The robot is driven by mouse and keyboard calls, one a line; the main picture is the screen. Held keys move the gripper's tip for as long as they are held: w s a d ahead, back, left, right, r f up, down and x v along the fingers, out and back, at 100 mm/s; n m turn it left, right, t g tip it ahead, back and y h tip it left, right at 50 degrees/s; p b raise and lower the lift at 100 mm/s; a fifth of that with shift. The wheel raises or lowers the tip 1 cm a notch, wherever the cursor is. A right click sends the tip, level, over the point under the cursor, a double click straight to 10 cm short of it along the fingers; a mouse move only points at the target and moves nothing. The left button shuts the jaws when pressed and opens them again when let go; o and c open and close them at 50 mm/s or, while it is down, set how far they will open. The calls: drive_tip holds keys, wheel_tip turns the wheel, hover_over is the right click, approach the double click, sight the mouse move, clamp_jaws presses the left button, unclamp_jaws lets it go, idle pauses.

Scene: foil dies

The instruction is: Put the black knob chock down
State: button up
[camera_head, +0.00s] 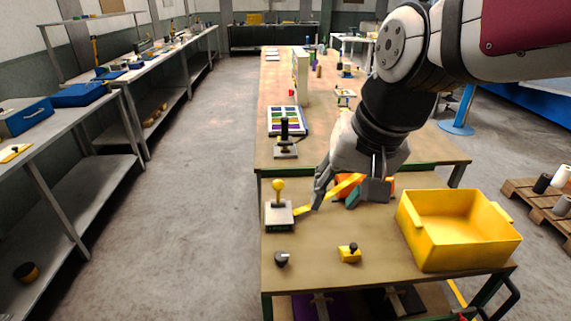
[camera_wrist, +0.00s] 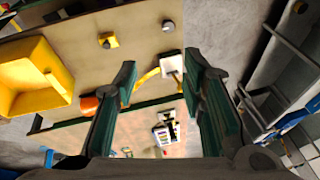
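The black knob chock, a small yellow block with a black knob on top (camera_head: 349,254), sits upright on the near table (camera_head: 400,284), left of the yellow bin. It also shows in the wrist view, at upper left (camera_wrist: 109,41). My gripper (camera_head: 334,201) is above the table, farther back than the chock and apart from it. In the wrist view my gripper (camera_wrist: 160,63) has its two green-lined fingers wide apart with nothing held between them.
A yellow bin (camera_head: 459,245) stands at the right. A grey block with a yellow ball-topped stick (camera_head: 279,215) is at the left, a dark round knob (camera_head: 282,259) in front of it. A yellow strip (camera_wrist: 147,78) and an orange object (camera_wrist: 88,104) lie near my gripper.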

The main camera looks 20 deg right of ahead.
drive_tip(key=s+a+r+n+t, duration=0.1)
drive_tip(key=s+a+r+n, duration=0.1)
drive_tip(key=s+n, duration=0.3)
drive_tip(key=shift+s+r+h, duration=0.15)
drive_tip(key=shift+s+h, duration=0.2)
drive_tip(key=shift+h, duration=0.05)
